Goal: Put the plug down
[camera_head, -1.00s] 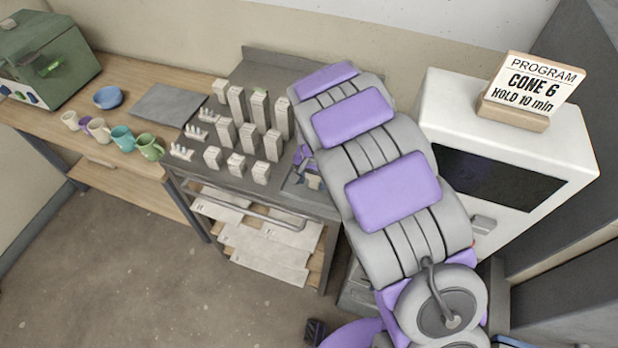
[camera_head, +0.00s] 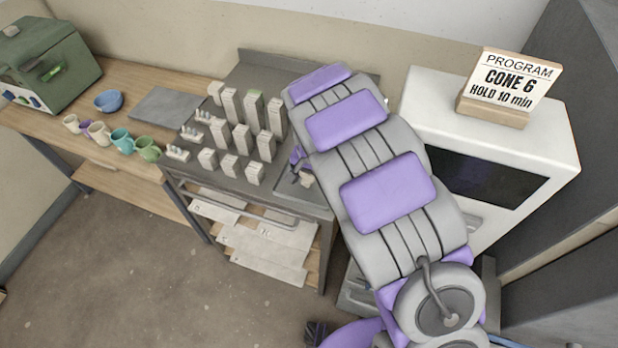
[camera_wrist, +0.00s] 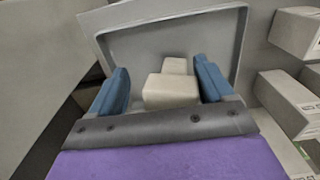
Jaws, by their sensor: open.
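The plug (camera_wrist: 170,90) is a small pale beige piece with a squarish near block and a narrower part behind it. It appears to sit inside a shallow grey tray (camera_wrist: 238,45). My gripper (camera_wrist: 163,78) is open, with one blue finger on each side of the plug and gaps showing between. In the head view, my gripper (camera_head: 297,163) is low over the right end of the grey work table, beside a small beige piece (camera_head: 306,178). My arm hides much of the tray there.
Several pale upright blocks (camera_head: 243,125) stand on the table (camera_head: 235,193) just left of my gripper. A white kiln-like box (camera_head: 540,135) with a program sign (camera_head: 508,85) stands at right. Several mugs (camera_head: 122,139) and a green box (camera_head: 45,65) are at left.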

